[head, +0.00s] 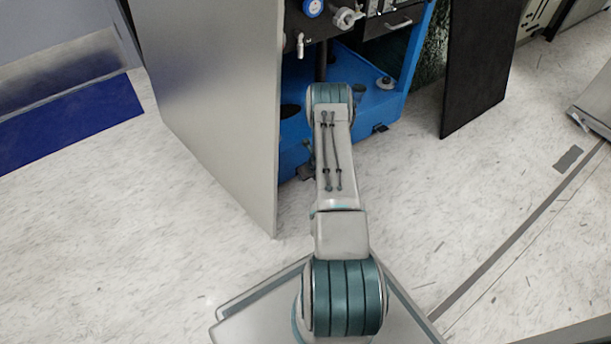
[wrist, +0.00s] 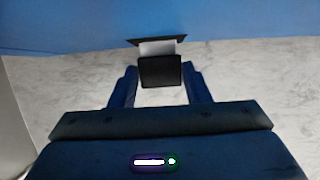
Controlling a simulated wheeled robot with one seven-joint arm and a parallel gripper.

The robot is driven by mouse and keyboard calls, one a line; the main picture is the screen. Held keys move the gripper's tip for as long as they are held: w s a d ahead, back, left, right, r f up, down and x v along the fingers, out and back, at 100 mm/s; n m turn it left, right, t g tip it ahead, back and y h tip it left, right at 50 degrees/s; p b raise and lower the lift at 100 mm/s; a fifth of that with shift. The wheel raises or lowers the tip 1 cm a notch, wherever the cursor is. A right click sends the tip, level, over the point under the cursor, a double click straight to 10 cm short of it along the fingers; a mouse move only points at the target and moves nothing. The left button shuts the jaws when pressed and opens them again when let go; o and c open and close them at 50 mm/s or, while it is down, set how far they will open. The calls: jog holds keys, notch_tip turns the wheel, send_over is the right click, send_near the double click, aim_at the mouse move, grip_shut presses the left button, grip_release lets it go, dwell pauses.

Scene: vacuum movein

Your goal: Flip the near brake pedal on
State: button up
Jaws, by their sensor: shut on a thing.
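The near brake pedal is a small black piece at the foot of the blue machine. In the wrist view the pedal (wrist: 160,73) sits at the upper middle, with a pale plate above it. My gripper (wrist: 160,67) has its two dark blue fingers on either side of the pedal, closed on it. In the head view the pedal (head: 306,173) shows low beside my arm, and my gripper is mostly hidden behind the arm. A second dark pedal (head: 380,128) sits at the machine's right lower edge.
The blue machine (head: 352,72) stands between a large grey panel (head: 217,90) on the left and a black panel (head: 479,67) on the right. The pale marbled floor (head: 110,215) is clear at the left. A blue mat (head: 70,122) lies at the far left.

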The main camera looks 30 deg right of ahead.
jog(key=o, duration=1.4)
jog(key=shift+a, duration=0.25)
jog(key=shift+d, duration=0.1)
jog(key=shift+d+r, duration=0.1)
jog(key=shift+r, duration=0.1)
jog(key=p+v, duration=0.5)
jog(key=v, duration=0.8)
jog(key=shift+r+p, duration=0.15)
jog(key=shift+p, duration=0.2)
jog(key=shift+s, duration=0.15)
